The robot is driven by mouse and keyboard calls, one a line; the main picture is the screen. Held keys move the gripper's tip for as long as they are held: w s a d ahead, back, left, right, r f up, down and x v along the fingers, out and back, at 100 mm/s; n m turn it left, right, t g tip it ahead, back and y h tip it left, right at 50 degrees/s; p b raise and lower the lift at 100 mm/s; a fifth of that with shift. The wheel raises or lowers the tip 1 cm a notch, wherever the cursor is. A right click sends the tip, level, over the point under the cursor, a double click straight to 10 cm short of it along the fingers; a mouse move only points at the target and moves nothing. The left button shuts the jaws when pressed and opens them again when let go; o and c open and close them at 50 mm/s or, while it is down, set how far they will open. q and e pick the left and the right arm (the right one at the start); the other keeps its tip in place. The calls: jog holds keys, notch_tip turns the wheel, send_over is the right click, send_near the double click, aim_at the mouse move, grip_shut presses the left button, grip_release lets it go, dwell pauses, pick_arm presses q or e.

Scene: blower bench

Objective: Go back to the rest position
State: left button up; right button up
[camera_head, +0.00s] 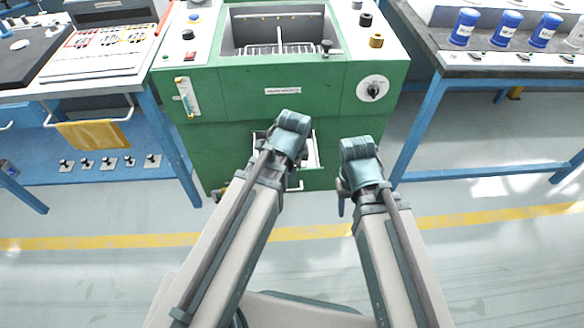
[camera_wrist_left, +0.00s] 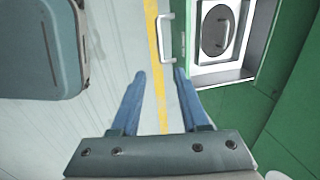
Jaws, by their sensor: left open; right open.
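My left gripper (camera_wrist_left: 160,74) is open in the left wrist view, its two blue fingers apart with only floor and the yellow line between them. In the head view its wrist largely hides it, low in front of the green machine (camera_head: 240,95). My right gripper (camera_head: 341,204) points down over the floor in front of the machine, with no object seen in it; its wrist partly covers it. The machine's lower front has a white-framed opening (camera_wrist_left: 222,72) with a dark round part inside. A white handle (camera_wrist_left: 163,38) on a green panel stands beside the left fingertips, apart from them.
A blue-framed bench (camera_head: 155,110) stands left with a yellow cloth (camera_head: 93,134) hanging on its rail. Another bench (camera_head: 432,90) at right carries several blue canisters (camera_head: 465,27). The machine's basin (camera_head: 278,33) is open on top. Grey floor (camera_head: 500,260) around my arms is clear.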

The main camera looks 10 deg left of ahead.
dwell(0.3)
pick_arm(q)
jog(key=s+d+r+n+g+p, duration=0.1)
jog(key=s+d+r+n+p, duration=0.1)
jog(key=r+p, duration=0.6)
jog(key=s+d+r+n+p, duration=0.2)
jog(key=s+r+n+p, duration=0.2)
jog(key=r+p, duration=0.4)
jog(key=s+d+r+n+g+p, duration=0.1)
jog(key=s+d+r+n+p, duration=0.1)
jog(key=r+n+p, duration=0.3)
notch_tip(320, 180, up, 3)
jog(key=s+p, duration=0.1)
jog(key=p, duration=0.2)
jog(key=shift+g+y, duration=0.3)
jog(key=shift+y, duration=0.1)
pick_arm(e)
notch_tip(320, 180, up, 24)
jog(key=shift+r, duration=0.15)
pick_arm(q)
jog(key=shift+a, duration=0.1)
